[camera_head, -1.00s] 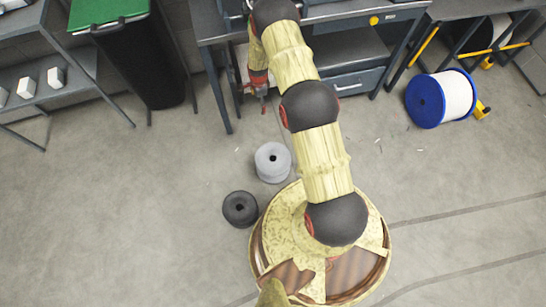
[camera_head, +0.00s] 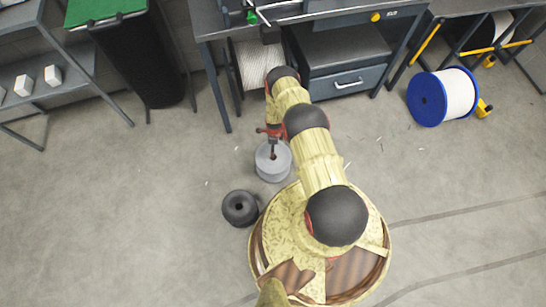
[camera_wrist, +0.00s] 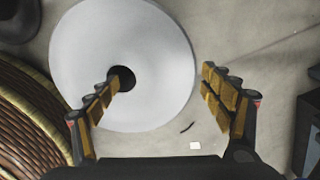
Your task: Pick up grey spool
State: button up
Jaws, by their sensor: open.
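The grey spool (camera_head: 273,165) stands upright on the concrete floor just off the edge of my base. In the wrist view its round pale top (camera_wrist: 150,50) shows with a dark centre hole. My gripper (camera_head: 272,150) is over the spool in the head view and hides part of its top. In the wrist view my gripper (camera_wrist: 162,90) is open and empty. Its left finger overlaps the spool's top near the hole. Its right finger is beyond the spool's right edge, over bare floor. I cannot tell the exact height of the fingertips above the spool.
A black spool (camera_head: 240,208) stands close by at the lower left, next to my base. A workbench with drawers (camera_head: 345,75) is behind. A blue-and-white reel (camera_head: 442,97) lies at the right. The floor at the left is clear.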

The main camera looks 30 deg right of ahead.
notch_tip(320, 180, down, 5)
jog(key=b, duration=0.2)
jog(key=shift+d+r+b, duration=0.1)
jog(key=shift+d+b, duration=0.05)
jog(key=shift+b, duration=0.2)
jog(key=shift+w+r, duration=0.1)
jog(key=shift+c, duration=0.4)
jog(key=c, duration=0.4)
jog(key=shift+s, duration=0.2)
jog(key=c, duration=1.6)
